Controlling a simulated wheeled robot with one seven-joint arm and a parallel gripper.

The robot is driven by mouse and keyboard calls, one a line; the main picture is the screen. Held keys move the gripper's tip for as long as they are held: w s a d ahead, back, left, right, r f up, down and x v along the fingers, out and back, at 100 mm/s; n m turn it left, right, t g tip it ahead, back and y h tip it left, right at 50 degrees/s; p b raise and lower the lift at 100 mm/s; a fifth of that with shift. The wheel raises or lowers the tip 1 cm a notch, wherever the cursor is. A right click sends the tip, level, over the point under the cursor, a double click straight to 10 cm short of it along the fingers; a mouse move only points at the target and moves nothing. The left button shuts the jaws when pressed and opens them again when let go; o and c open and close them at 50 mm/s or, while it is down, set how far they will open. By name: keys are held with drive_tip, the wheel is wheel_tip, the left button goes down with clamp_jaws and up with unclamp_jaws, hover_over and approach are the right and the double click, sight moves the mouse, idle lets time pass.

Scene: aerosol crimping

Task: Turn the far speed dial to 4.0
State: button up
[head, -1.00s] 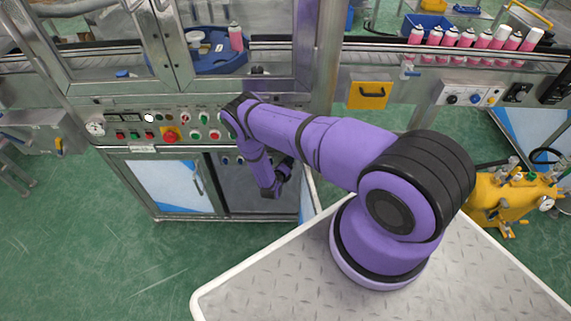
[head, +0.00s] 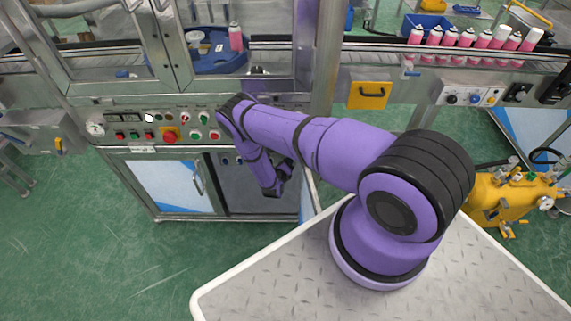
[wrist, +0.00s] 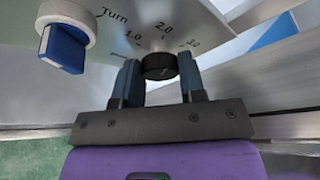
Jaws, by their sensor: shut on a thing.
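In the wrist view a small black round dial (wrist: 159,66) sits on the grey panel, with a printed scale beside it reading 1.0, 2.0 and 3.0. I cannot make out a 4.0 mark or read the pointer's setting. My gripper (wrist: 159,77) is shut on this dial, one finger on each side. In the head view the dial is hidden behind my arm, and the fingers cannot be made out there.
A blue knob on a white collar (wrist: 65,45), beside the word "Turn", is left of the dial. Above the cabinet is a panel with a red emergency button (head: 169,137). Pink cans (head: 466,39) stand on the conveyor at the upper right.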

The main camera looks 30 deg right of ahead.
drive_tip(key=shift+r+m+y, duration=0.1)
drive_tip(key=shift+m+y, duration=0.8)
drive_tip(key=shift+m, duration=0.7)
drive_tip(key=shift+t, duration=0.3)
drive_tip(key=o, duration=0.9)
drive_tip(key=s+a, duration=0.9)
drive_tip(key=shift+s+r, duration=0.2)
drive_tip(key=shift+s, duration=0.05)
